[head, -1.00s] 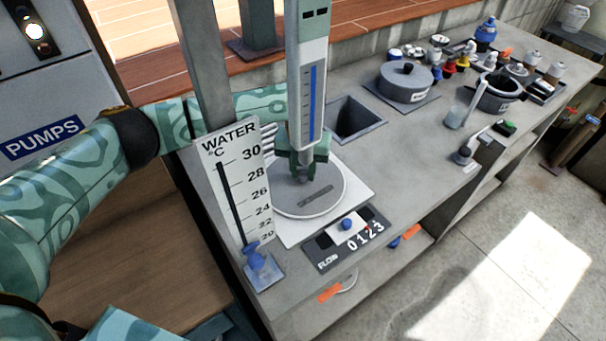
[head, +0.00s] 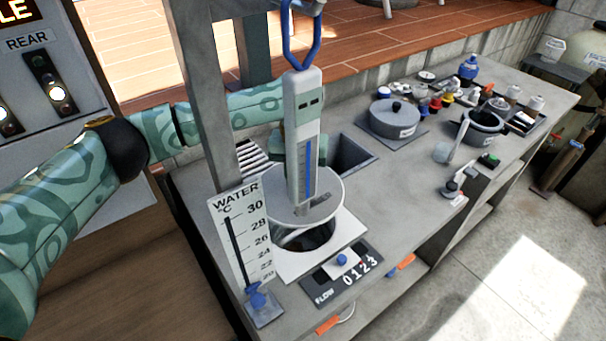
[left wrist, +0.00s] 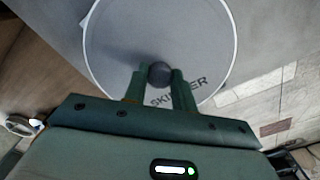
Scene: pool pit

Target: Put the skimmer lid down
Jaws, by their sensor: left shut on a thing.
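The skimmer lid (head: 328,202), a round grey disc with a pale rim, hangs above its round dark opening (head: 304,239) in the white square plate (head: 347,240) on the counter. In the left wrist view the lid (left wrist: 200,50) shows "SKIMMER" lettering and a dark knob (left wrist: 160,72) at its middle. My left gripper (left wrist: 157,80) is shut on this knob. In the head view the gripper is mostly hidden behind a hanging thermometer (head: 304,130). My right gripper is in neither view.
A water temperature board (head: 240,235) and a flow panel (head: 340,273) stand close to the opening. A square recess (head: 354,154) lies behind the plate. A grey pot with a lid (head: 394,120) sits further right. The counter right of the plate (head: 410,195) is clear.

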